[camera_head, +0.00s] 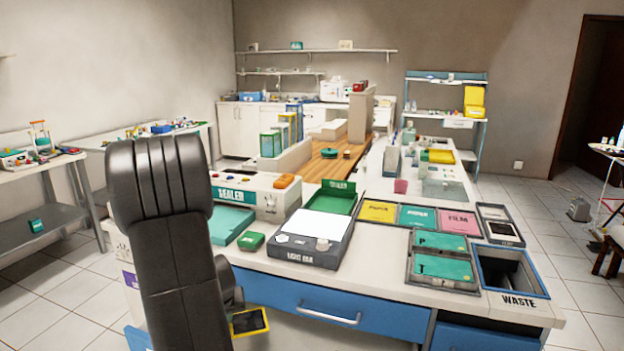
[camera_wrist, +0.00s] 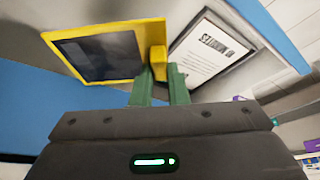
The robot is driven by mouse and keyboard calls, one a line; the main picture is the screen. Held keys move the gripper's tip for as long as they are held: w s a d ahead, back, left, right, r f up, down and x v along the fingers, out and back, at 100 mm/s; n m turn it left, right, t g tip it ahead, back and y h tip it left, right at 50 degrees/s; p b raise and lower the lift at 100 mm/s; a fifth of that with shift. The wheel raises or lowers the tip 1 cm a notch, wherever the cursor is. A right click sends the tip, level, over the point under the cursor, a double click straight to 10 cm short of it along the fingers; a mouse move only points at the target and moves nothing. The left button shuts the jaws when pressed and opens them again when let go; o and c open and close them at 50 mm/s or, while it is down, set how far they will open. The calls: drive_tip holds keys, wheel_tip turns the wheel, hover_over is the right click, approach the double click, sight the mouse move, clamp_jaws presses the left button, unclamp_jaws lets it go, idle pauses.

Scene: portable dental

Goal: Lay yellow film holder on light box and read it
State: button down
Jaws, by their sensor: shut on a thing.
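The yellow film holder (camera_wrist: 48,38) has a yellow frame around a dark film window. In the wrist view my gripper (camera_wrist: 161,76) has its green fingers shut on the holder's yellow tab. In the head view the holder (camera_head: 235,328) shows at the bottom, right of my black arm, in front of the blue drawer and apart from the light box. My fingers are hidden behind the arm there. The light box (camera_head: 290,249) is a dark grey unit with a bright white panel, lying on the counter. Nothing lies on its panel.
Coloured paper and film trays and the waste bin (camera_head: 511,303) are to the right. A narrow front counter strip is clear.

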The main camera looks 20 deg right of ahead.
wheel_tip(320, 180, up, 19)
drive_tip(key=p, duration=1.7)
drive_tip(key=s+d+r+n+y, duration=0.1)
drive_tip(key=d+r+n, duration=0.1)
drive_tip(key=d, duration=0.6)
drive_tip(key=s+d+r+n+g+y, duration=0.1)
drive_tip(key=d+r+n, duration=0.1)
drive_tip(key=d+n, duration=0.3)
drive_tip(key=s+d+r+n+y, duration=0.1)
drive_tip(key=d+r+n, duration=0.2)
drive_tip(key=d, duration=0.8)
drive_tip(key=shift+s+n+g+y+b, duration=0.25)
drive_tip(key=shift+n+g+y+b, duration=0.05)
drive_tip(key=shift+g+b, duration=0.15)
drive_tip(key=shift+a, duration=0.1)
